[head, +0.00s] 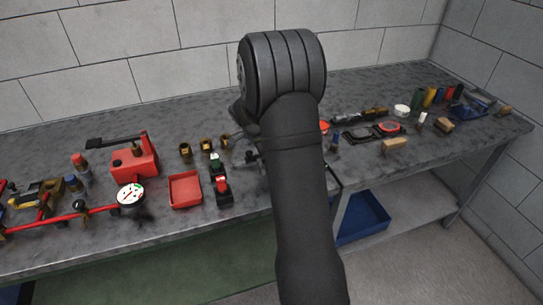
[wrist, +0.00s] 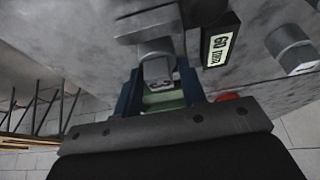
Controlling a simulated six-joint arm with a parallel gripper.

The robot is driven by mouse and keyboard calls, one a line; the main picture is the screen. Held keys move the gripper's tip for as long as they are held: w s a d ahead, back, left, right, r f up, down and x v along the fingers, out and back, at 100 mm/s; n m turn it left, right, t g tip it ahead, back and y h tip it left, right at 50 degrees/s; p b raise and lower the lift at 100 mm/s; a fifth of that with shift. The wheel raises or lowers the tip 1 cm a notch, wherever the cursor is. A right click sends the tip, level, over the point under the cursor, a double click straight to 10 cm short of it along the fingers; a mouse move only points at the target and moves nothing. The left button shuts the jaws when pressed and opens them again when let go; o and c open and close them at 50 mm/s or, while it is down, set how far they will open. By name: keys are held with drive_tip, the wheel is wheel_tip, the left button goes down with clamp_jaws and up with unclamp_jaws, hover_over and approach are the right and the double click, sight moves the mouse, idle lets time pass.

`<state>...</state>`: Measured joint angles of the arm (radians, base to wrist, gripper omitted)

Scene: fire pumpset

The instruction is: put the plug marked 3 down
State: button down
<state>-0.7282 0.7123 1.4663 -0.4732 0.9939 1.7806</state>
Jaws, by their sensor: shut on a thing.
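My gripper (wrist: 160,78) shows in the wrist view, with its two blue fingers shut on the plug marked 3 (wrist: 158,87). The plug is a small grey piece with a pale mark, mostly hidden between the fingers. A grey metal block with a round stub (wrist: 152,46) lies just beyond the fingertips; I cannot tell whether the plug touches it. In the head view my own arm hides the gripper's fingers and the plug.
In the wrist view, a black block with a pale label (wrist: 220,42) and a grey cylinder (wrist: 291,47) stand on the right. In the head view, a red tray (head: 185,190), a red pump (head: 135,160) and several brass fittings are left of my arm.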

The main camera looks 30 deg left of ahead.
drive_tip(key=shift+f, duration=0.15)
drive_tip(key=c, duration=0.9)
unclamp_jaws()
drive_tip(key=v, duration=1.2)
drive_tip(key=shift+r, duration=0.2)
